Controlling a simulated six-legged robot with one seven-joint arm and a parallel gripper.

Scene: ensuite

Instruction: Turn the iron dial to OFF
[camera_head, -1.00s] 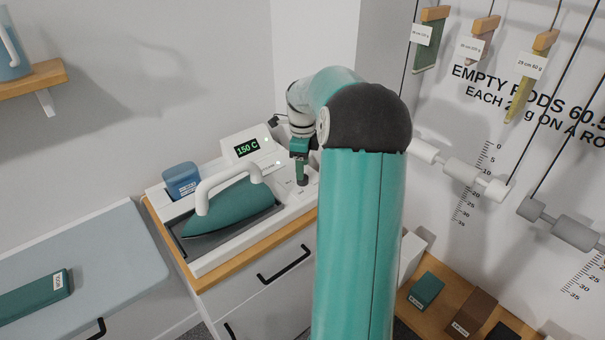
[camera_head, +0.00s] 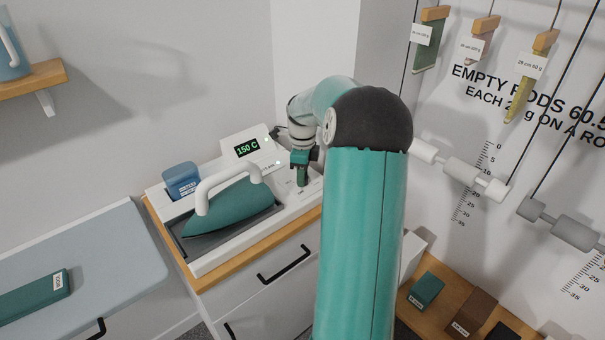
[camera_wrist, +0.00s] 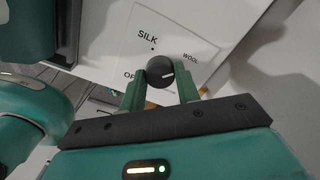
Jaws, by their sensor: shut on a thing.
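The iron dial (camera_wrist: 160,72) is a small round black knob with a white pointer mark. In the wrist view the mark points to the right, on the WOOL side. SILK and WOOL labels show beyond it, and an OFF label is partly hidden by a finger. My gripper (camera_wrist: 160,82) has one green finger on each side of the dial and is shut on it. In the head view my gripper (camera_head: 302,176) is low over the right end of the white iron station (camera_head: 222,253) and hides the dial. The station's display (camera_head: 247,147) reads 150 C.
The teal iron (camera_head: 235,210) with a white handle rests in the station, left of my gripper. A blue container (camera_head: 181,180) stands behind it. The wall corner is close behind my arm. Hanging rods (camera_head: 462,172) are at right.

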